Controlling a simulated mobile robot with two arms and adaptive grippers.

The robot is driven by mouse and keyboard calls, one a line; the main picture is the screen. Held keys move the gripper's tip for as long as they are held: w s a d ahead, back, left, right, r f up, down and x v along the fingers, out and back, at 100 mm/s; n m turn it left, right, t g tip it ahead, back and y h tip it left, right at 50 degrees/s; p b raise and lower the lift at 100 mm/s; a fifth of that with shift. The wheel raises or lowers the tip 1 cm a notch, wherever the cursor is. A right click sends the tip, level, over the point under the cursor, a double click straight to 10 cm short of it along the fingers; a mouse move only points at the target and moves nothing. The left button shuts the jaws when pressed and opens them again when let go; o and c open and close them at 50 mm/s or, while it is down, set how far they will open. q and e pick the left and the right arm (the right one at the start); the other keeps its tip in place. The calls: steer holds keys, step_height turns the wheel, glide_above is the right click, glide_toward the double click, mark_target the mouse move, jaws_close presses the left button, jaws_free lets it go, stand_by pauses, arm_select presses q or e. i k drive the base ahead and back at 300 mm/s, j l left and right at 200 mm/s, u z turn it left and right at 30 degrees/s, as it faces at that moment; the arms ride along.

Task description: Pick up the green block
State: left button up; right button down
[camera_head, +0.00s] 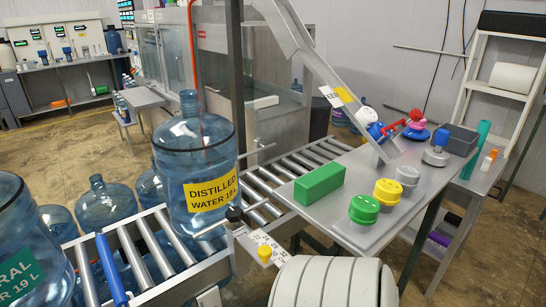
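The green block (319,183) is a long rectangular block. It lies on the grey side table (352,226), near the table's left edge beside the roller conveyor. Nothing is touching it from above, and its top and front side are in plain view. Neither of my grippers shows in the head view.
Green (364,209), yellow (387,192) and grey (408,176) caps stand right of the block. A sloping metal chute (310,55) comes down behind them. A large distilled-water jug (197,165) stands on the roller conveyor (262,183). White rounded segments (330,283) fill the bottom middle.

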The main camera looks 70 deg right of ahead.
mark_target(312, 187)
steer(key=z, duration=2.6)
steer(key=i+j+z, duration=0.1)
steer(key=j+z, duration=0.35)
steer(key=j, duration=0.15)
steer(key=j+z, duration=0.45)
steer(key=k+j+z, duration=0.15)
steer(key=j+z, duration=0.3)
steer(key=j, duration=0.2)
